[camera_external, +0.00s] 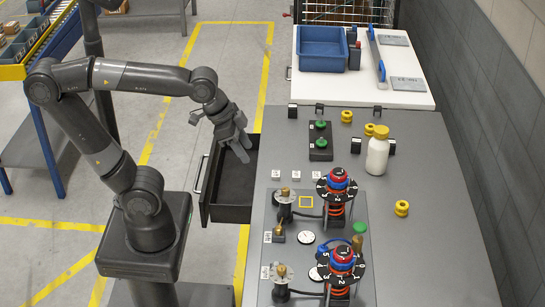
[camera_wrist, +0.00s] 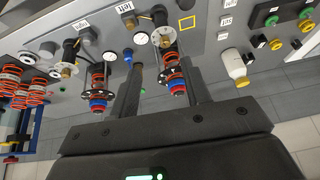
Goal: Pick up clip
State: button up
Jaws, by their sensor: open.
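My gripper (camera_external: 241,147) hangs above the open dark drawer (camera_external: 228,213) at the left side of the workbench. Its fingers point down toward the drawer's far part. In the wrist view my gripper (camera_wrist: 160,72) shows two dark fingers spread apart with nothing held between them. I cannot clearly identify a clip in either view. Small black pieces stand on the bench, one at the back left (camera_external: 292,110) and another right of the white bottle (camera_external: 391,147), but they are too small to name surely. Part of the drawer's inside is hidden by my gripper.
A blue bin (camera_external: 321,49) stands on the white table behind.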

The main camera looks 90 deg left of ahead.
jog(key=w+a+r+g, duration=0.1)
jog(key=w+a+r, duration=0.3)
jog(key=w+a, duration=0.75)
jog(key=m+h, duration=0.1)
jog(key=m, duration=0.1)
send_over(318, 104)
jog(key=s, duration=0.3)
notch_tip(318, 104, down, 19)
jog(key=x, duration=0.9)
jog(key=shift+w+a+f, duration=0.1)
jog(key=shift+a+f, duration=0.1)
jog(key=shift+a, duration=0.1)
grip_shut()
